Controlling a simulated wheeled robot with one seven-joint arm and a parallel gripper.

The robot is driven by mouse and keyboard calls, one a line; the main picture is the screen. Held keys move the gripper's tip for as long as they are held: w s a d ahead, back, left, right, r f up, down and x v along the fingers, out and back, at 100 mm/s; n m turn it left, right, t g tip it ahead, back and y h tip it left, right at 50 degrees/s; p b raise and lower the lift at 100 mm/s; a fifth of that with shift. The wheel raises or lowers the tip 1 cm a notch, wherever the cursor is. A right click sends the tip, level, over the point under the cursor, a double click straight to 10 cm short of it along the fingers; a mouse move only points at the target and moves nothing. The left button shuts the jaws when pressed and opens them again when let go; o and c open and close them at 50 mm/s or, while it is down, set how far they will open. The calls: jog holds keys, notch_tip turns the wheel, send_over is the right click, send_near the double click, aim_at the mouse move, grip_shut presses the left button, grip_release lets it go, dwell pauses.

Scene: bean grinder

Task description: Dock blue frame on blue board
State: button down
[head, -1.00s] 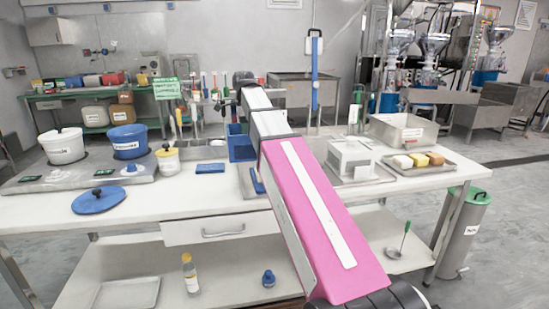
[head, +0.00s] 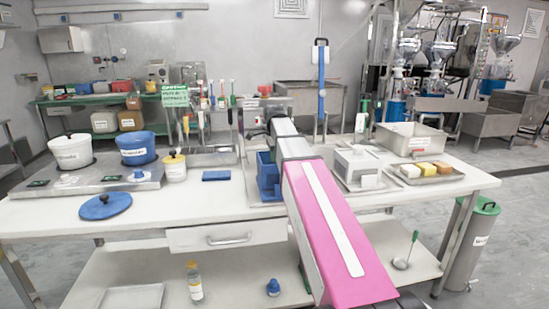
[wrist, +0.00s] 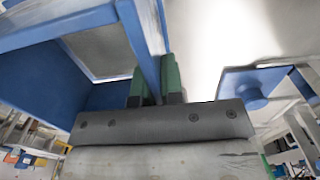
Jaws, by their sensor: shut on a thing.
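The blue frame (head: 268,172) is an open, box-like blue piece just left of my arm, over the metal tray at the table's middle. In the wrist view the blue frame (wrist: 40,75) fills the left side, with a grey panel inside it. My gripper (wrist: 155,88) has green fingers shut on the frame's thin blue edge. In the head view my arm's end hides the fingers. I cannot clearly tell the blue board apart from the frame in the head view. A blue plate with a round knob (wrist: 253,92) shows at right in the wrist view, apart from my gripper.
A white box-shaped machine (head: 358,165) stands right of my arm. A tray with blocks (head: 425,174) is farther right. A blue lid (head: 105,206), a small blue pad (head: 216,175) and a yellow-lidded jar (head: 174,166) lie left. The table's front left is mostly clear.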

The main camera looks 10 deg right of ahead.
jog(key=shift+f, duration=0.6)
jog(key=c, duration=1.2)
grip_release()
jog(key=shift+f, duration=0.1)
jog(key=shift+c, duration=0.2)
notch_tip(320, 180, up, 12)
jog(key=shift+r, duration=0.6)
